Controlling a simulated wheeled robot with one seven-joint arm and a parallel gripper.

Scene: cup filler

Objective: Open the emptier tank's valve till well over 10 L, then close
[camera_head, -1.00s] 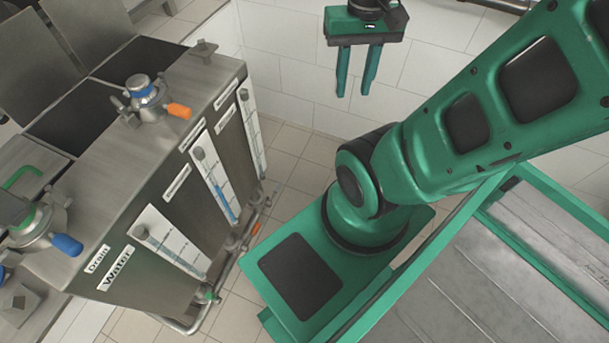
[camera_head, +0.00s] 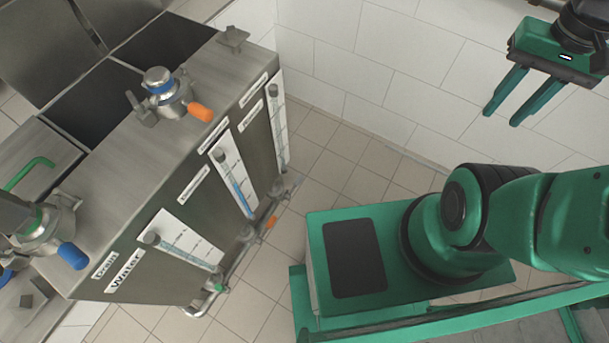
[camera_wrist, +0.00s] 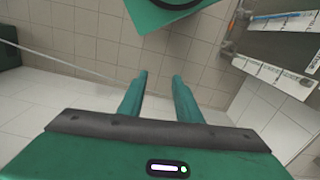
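The grey steel tank unit stands on the left in the head view. Its side carries a near white gauge (camera_head: 185,240), a middle gauge (camera_head: 235,172) and a far gauge (camera_head: 278,125). The middle gauge shows a blue column in its lower part; the other levels are too small to read. On top sit a clamp fitting with an orange handle (camera_head: 200,112) and a fitting with a blue handle (camera_head: 72,256). A pipe along the bottom bears a green part (camera_head: 218,287) and an orange part (camera_head: 270,222). My gripper (camera_head: 501,117) is open and empty at the upper right, far from the tanks.
Labels reading "Drain" and "Water" (camera_head: 123,270) mark the near tank face. A white tiled wall (camera_head: 350,65) stands behind. Tiled floor (camera_head: 330,165) lies clear between the tanks and my green base. The wrist view shows gauges (camera_wrist: 272,75) at its right.

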